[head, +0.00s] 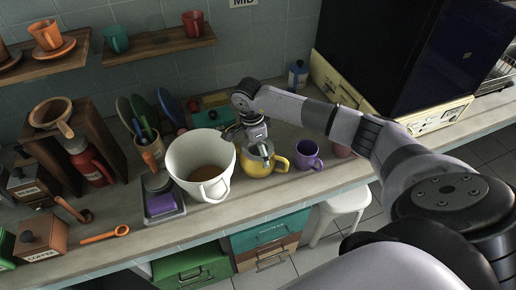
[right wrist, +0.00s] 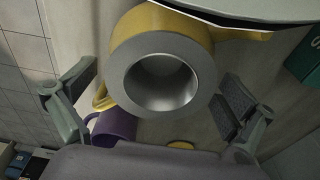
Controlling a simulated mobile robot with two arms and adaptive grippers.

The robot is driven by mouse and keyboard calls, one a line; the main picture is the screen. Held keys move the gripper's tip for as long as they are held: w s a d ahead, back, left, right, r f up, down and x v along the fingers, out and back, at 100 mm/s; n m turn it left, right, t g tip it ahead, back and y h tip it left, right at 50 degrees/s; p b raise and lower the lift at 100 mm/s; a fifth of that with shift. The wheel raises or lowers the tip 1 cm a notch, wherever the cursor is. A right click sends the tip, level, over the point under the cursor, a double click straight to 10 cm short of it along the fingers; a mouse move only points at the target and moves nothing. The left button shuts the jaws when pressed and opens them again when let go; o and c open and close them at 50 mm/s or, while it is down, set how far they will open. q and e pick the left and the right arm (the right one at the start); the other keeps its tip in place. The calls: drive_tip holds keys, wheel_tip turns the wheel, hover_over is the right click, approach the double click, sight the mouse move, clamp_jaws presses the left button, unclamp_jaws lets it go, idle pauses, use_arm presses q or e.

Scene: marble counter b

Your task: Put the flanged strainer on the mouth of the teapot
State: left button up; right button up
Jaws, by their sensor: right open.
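The yellow teapot (head: 257,166) stands upright on the counter between a large white mug and a purple mug. It also shows in the right wrist view (right wrist: 150,22). The flanged strainer (right wrist: 120,82) looks like a grey metal ring around a deep hollow. It lies over the top of the teapot and seems to rest on its mouth; its seating underneath is hidden. My right gripper (head: 262,150) is just above the teapot. In the right wrist view the gripper (right wrist: 156,92) is open, its fingers apart on both sides of the strainer. My left gripper is out of view.
The large white mug (head: 190,157) stands close on the left of the teapot, the purple mug (head: 308,155) on its right. A small yellow disc (right wrist: 180,145) lies near the teapot. A scale (head: 161,203) stands farther left. The counter's front strip is mostly clear.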

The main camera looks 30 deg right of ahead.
drive_tip(key=shift+r, duration=0.25)
wheel_tip(320, 180, up, 12)
drive_tip(key=a+b, duration=0.1)
drive_tip(key=b, duration=0.2)
drive_tip(key=shift+w+a+f, duration=0.15)
drive_tip(key=shift+a, duration=0.05)
